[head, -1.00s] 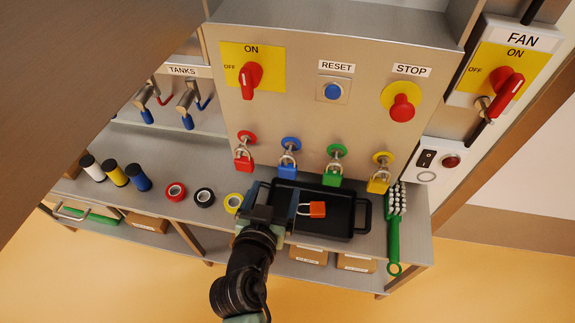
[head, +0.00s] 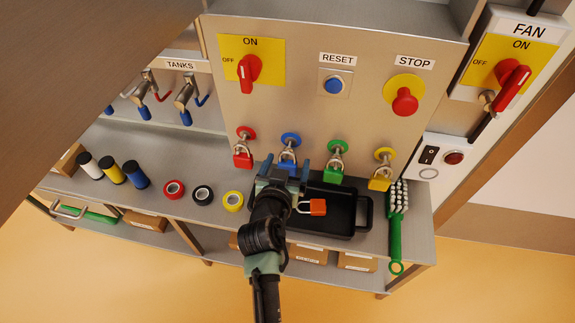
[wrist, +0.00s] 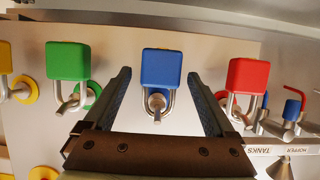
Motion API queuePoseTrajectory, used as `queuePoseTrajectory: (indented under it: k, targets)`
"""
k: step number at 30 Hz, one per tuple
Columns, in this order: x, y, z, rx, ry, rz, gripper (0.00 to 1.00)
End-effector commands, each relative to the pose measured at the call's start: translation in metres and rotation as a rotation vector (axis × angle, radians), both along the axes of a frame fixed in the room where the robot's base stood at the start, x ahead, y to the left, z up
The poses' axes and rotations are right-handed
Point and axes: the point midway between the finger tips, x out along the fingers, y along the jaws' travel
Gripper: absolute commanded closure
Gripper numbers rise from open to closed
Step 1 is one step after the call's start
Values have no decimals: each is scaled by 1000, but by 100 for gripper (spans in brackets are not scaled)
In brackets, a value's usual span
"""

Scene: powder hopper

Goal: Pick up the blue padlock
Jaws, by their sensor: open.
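The blue padlock (wrist: 161,68) hangs by its metal shackle from a hook on the panel, below a round blue plate (head: 291,139). In the wrist view its body appears between my two fingers, with a gap on both sides. My gripper (head: 287,168) is open and empty, and its fingers point at the panel around the padlock's place. In the head view my gripper partly hides the padlock's lower body. I cannot tell how deep the padlock sits between the fingers.
A red padlock (head: 242,159) hangs to the left, a green one (head: 333,172) and a yellow one (head: 380,179) to the right. A black tray (head: 340,222) below holds an orange padlock (head: 318,207). A green-handled brush (head: 396,235) and tape rolls (head: 203,194) lie on the shelf.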

Motion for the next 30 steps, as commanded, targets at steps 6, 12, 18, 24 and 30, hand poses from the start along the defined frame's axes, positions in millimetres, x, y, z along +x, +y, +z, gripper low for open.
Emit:
queuePoseTrajectory:
  k: [6,12,18,24,30]
  targets:
    - [0,0,0,0,0,0,30]
    - [0,0,0,0,0,0,66]
    - [-1,0,0,0,0,0,100]
    - [0,0,1,0,-1,0,100]
    - [0,0,10,0,-4,0,100]
